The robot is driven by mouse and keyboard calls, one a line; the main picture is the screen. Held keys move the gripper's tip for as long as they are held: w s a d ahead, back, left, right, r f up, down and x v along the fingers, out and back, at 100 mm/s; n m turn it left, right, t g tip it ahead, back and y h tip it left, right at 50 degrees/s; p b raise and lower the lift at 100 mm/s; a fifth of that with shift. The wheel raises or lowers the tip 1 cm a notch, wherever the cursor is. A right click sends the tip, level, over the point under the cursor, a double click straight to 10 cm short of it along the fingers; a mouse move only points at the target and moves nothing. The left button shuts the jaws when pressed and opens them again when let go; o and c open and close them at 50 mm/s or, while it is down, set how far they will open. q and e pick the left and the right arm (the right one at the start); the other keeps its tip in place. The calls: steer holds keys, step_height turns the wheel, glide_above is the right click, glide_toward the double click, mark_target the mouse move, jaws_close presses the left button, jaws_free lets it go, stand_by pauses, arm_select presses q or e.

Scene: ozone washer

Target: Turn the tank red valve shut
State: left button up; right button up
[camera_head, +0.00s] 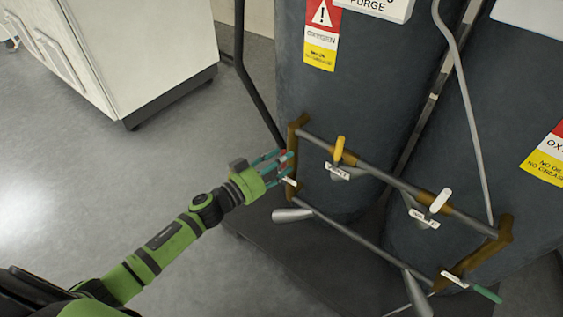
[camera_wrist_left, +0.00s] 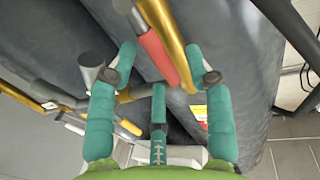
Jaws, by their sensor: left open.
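The red valve handle (camera_wrist_left: 157,56) shows in the left wrist view, beside a brown-gold bracket bar (camera_wrist_left: 170,38). In the head view only a small red bit (camera_head: 283,154) of it shows, mostly hidden by my fingers at the left end of the pipe frame. My left gripper (camera_head: 281,168) is open, its teal fingers reaching that end. In the left wrist view the fingertips (camera_wrist_left: 162,68) stand spread on either side of the red handle and bracket. I cannot tell whether any finger touches the handle.
Two dark tanks (camera_head: 350,85) stand behind the pipe frame. A yellow handle (camera_head: 339,149), a white handle (camera_head: 440,200) and a green handle (camera_head: 487,293) sit along it. A black post (camera_head: 250,85) rises behind my gripper. A white cabinet (camera_head: 150,45) stands at the left, with clear floor before it.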

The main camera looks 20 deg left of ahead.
arm_select(q)
steer(key=shift+w+d, duration=0.1)
steer(key=shift+w, duration=0.1)
jaws_close()
